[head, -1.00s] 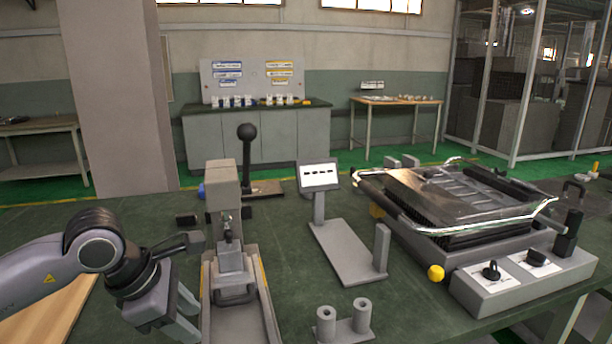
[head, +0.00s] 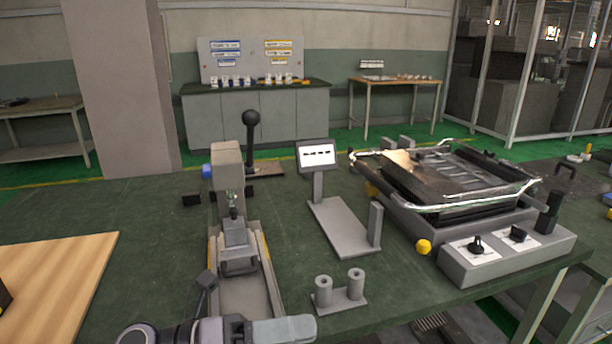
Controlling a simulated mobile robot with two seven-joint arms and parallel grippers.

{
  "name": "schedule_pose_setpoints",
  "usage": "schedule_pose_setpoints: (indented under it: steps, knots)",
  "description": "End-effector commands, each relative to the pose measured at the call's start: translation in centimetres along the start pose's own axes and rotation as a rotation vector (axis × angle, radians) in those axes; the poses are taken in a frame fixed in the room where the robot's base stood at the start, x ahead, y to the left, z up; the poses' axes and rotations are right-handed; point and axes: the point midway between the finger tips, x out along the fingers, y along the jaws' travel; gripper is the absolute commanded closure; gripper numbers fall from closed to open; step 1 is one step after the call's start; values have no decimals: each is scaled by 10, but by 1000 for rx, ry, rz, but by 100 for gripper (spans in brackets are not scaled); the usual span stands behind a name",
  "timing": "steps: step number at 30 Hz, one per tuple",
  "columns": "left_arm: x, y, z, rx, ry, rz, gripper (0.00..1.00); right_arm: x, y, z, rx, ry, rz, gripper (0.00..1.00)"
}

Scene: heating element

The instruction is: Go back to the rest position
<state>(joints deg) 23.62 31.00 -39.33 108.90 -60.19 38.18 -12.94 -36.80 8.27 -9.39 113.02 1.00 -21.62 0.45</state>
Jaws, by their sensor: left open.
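My left gripper (head: 285,330) is at the bottom edge of the head view, partly cut off, and its arm comes in low from the left. It is open, and I see nothing held in it. It is in front of the grey press with the black-knobbed lever (head: 229,190) and below the small stand with two upright tubes (head: 339,290). My right gripper is not in view.
A grey stand with a small display (head: 316,154) is mid-table. A heating unit with chrome handles (head: 450,180) and a knobbed control box (head: 505,255) stand on the right. A wooden board (head: 60,275) lies at left. The green tabletop (head: 120,205) behind it is clear.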

Motion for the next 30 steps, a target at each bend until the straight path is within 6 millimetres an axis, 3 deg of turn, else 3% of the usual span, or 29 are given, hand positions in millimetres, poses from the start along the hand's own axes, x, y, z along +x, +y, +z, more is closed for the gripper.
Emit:
schedule_pose_setpoints:
  steps: [5,9,13,17,21,27,30]
  knots:
    - [-18,8,20,-408,-347,-106,58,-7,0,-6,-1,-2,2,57]
    - [-51,38,26,-732,-622,-147,58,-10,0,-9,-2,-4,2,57]
    - [-90,77,11,-1037,-879,-158,58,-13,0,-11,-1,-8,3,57]
    - [-134,119,-27,-1342,-1140,-147,58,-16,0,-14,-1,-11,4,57]
    - [-178,153,-89,-1646,-1404,-117,58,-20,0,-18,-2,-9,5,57]
    - [-216,172,-166,-1930,-1656,-75,58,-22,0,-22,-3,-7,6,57]
    - [-223,174,-185,-1992,-1711,-65,58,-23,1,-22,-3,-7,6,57]
